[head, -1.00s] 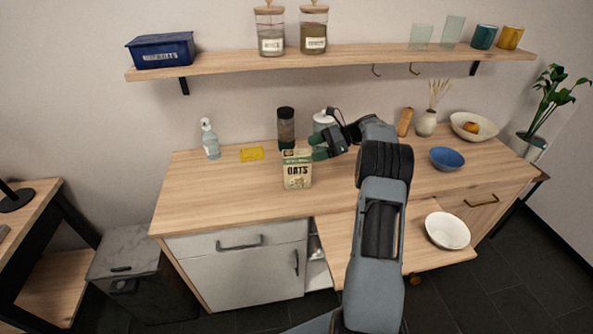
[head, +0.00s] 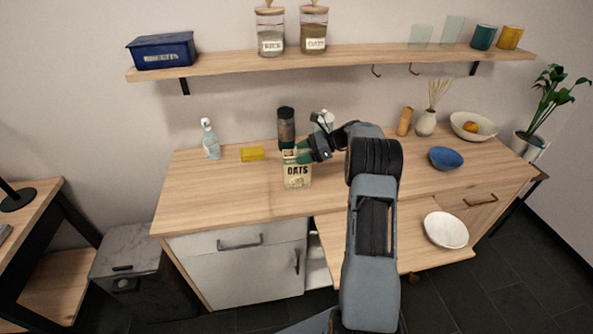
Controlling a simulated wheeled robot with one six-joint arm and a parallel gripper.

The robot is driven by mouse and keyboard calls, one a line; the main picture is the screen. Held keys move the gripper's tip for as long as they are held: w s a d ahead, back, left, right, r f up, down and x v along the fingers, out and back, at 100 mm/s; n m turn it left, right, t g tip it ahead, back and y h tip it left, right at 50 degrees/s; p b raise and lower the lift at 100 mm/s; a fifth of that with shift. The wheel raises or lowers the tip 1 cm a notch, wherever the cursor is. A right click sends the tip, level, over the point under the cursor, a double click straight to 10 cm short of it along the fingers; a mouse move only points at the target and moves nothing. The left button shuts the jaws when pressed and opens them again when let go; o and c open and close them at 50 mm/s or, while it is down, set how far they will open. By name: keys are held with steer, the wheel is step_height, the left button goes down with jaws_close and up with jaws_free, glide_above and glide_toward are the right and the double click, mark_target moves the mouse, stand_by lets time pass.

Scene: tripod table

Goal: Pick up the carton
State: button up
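The carton (head: 297,176) is a cream box with a green top and the word OATS. It stands upright on the wooden counter, near its middle. My gripper (head: 299,154) is at the carton's top, coming from the right, with green fingertips. The fingers overlap the top of the carton in this view. I cannot tell whether they touch it or how far apart they are. Part of the carton's top is hidden by the gripper.
A dark cylinder (head: 286,127) stands close behind the carton. A yellow block (head: 252,154) and a spray bottle (head: 210,140) are to the left. A blue bowl (head: 446,158) and a white bowl (head: 446,230) are to the right. The counter's front left is clear.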

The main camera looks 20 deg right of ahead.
jaws_close()
steer(key=shift+r, duration=0.15)
